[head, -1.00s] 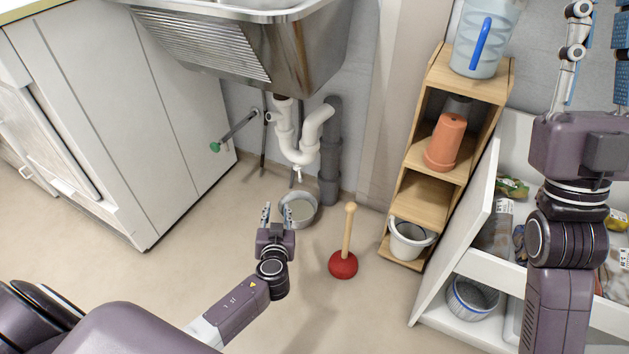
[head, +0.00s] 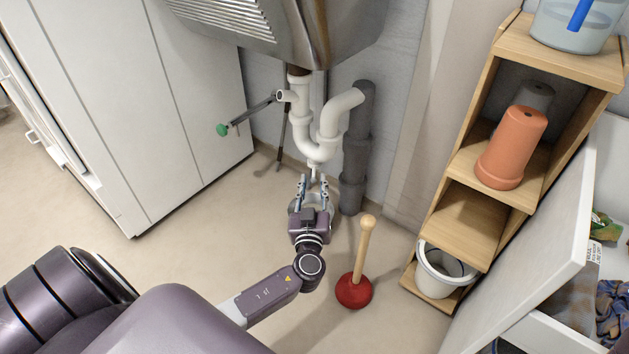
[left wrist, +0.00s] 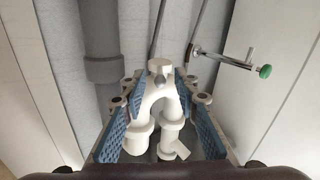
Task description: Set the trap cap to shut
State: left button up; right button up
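The white trap (head: 318,148) hangs under the metal basin. Its cap (head: 314,168) is a small white piece at the bottom of the bend, just above my left gripper (head: 313,186). That gripper points up with its fingers apart and empty. In the left wrist view the trap and its cap (left wrist: 160,70) show between the two blue-padded fingers, and the cap faces the camera. I see no clear contact. Whether the cap is open or shut I cannot tell. My right gripper is out of view.
A metal pan (head: 294,206) on the floor is partly hidden behind my left gripper. A red plunger (head: 354,290) stands to its right. A grey pipe (head: 354,160) and a green-ended valve rod (head: 222,130) flank the trap. A wooden shelf (head: 465,215) stands at right.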

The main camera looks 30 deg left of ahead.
aim_at(314, 169)
pick_arm(q)
jog(key=shift+x, duration=1.2)
jog(key=shift+c, duration=0.2)
grip_shut()
